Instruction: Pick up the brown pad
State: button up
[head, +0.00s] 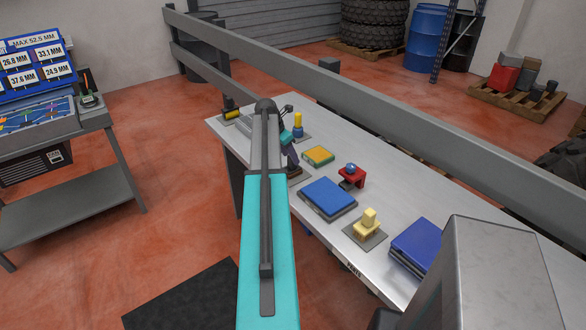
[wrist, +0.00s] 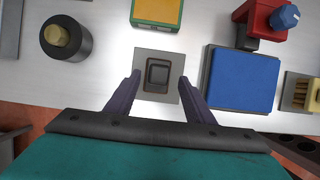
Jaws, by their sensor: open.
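In the wrist view, a small dark square piece with a brown rim, which looks like the brown pad (wrist: 158,87), lies on a grey square plate (wrist: 146,56) on the bench. My gripper (wrist: 160,77) is open, with one purple finger on each side of the pad in the picture. Nothing is held. I cannot tell how high the fingertips are above the plate. In the head view, my arm and gripper hide most of the pad; a bit of brown shows beside the gripper (head: 291,160).
The metal bench (head: 310,225) also holds a yellow-green block (head: 318,155), a blue box (head: 328,197), a red bracket with a blue knob (head: 352,178) and a yellow piece (head: 368,222). In the wrist view, a dark cylinder with a yellow top (wrist: 66,40) stands left. A grey rail (head: 400,108) runs behind.

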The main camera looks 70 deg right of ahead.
jog(key=shift+p+x, duration=0.85)
jog(key=shift+x, duration=1.35)
jog(key=shift+d, duration=0.15)
grip_shut()
jog(key=shift+r, duration=0.15)
jog(key=shift+r+b, duration=0.85)
jog(key=shift+r, duration=0.5)
jog(key=shift+a+r, duration=0.2)
jog(key=shift+r, duration=0.1)
jog(key=a+r+b, duration=0.1)
jog(key=a+b, duration=0.3)
jog(key=a, duration=1.1)
jog(key=shift+a+r, duration=0.25)
jog(key=shift+a, duration=0.05)
jog(key=shift+w, duration=0.15)
